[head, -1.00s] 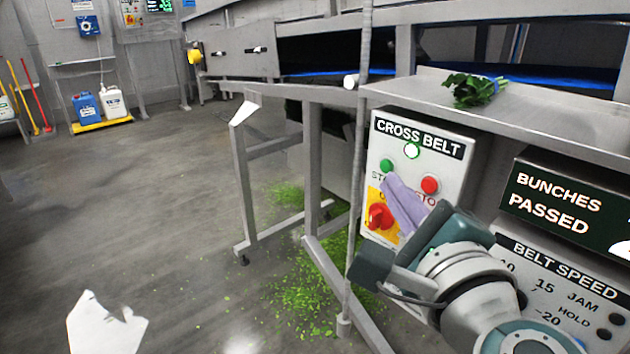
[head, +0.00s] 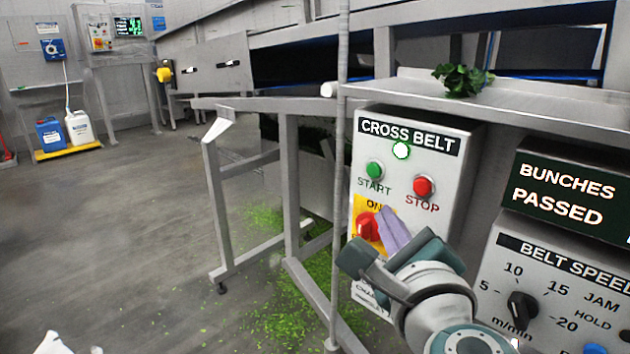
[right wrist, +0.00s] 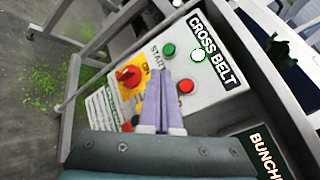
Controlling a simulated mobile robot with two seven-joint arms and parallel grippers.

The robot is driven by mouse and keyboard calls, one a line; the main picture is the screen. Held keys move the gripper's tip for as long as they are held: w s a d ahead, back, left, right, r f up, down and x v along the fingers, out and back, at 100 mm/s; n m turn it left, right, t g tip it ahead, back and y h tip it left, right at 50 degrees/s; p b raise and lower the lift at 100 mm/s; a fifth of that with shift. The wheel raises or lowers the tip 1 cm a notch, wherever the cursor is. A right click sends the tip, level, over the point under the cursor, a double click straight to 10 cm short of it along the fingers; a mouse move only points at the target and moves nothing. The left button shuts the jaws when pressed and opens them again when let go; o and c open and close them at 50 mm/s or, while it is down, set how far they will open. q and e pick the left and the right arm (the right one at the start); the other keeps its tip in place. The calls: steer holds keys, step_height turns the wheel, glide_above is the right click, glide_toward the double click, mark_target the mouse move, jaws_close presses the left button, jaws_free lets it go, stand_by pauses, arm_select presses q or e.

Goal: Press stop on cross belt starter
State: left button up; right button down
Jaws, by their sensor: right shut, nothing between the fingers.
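The cross belt starter (head: 447,165) is a grey box with a "CROSS BELT" label and a lit white lamp (head: 401,150). Its red stop button (head: 424,187) sits right of the green start button (head: 374,170). A red rotary switch (head: 368,226) on yellow is below. My right gripper (head: 386,216) is shut and empty, its pale purple fingers in front of the panel, below the buttons and apart from stop in the head view. In the right wrist view the stop button (right wrist: 186,87) shows just right of the fingertips (right wrist: 160,75).
A bunch of greens (head: 463,80) lies on the steel shelf (head: 520,100) above. A "BUNCHES PASSED" display (head: 560,195) and a belt speed panel (head: 560,290) stand at right. A thin upright pole (head: 340,180) and frame legs stand left of the starter. Open floor lies further left.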

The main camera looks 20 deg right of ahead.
mark_target(422, 187)
steer(key=w+d, duration=0.1)
steer(key=d, duration=0.1)
steer(key=w+d, duration=0.1)
steer(key=d, duration=0.3)
steer(key=shift+w+d, duration=0.3)
steer(key=shift+w, duration=0.1)
stand_by(0.8)
stand_by(0.9)
steer(key=shift+d, duration=0.15)
steer(key=shift+w+d, duration=0.15)
steer(key=shift+d, duration=0.1)
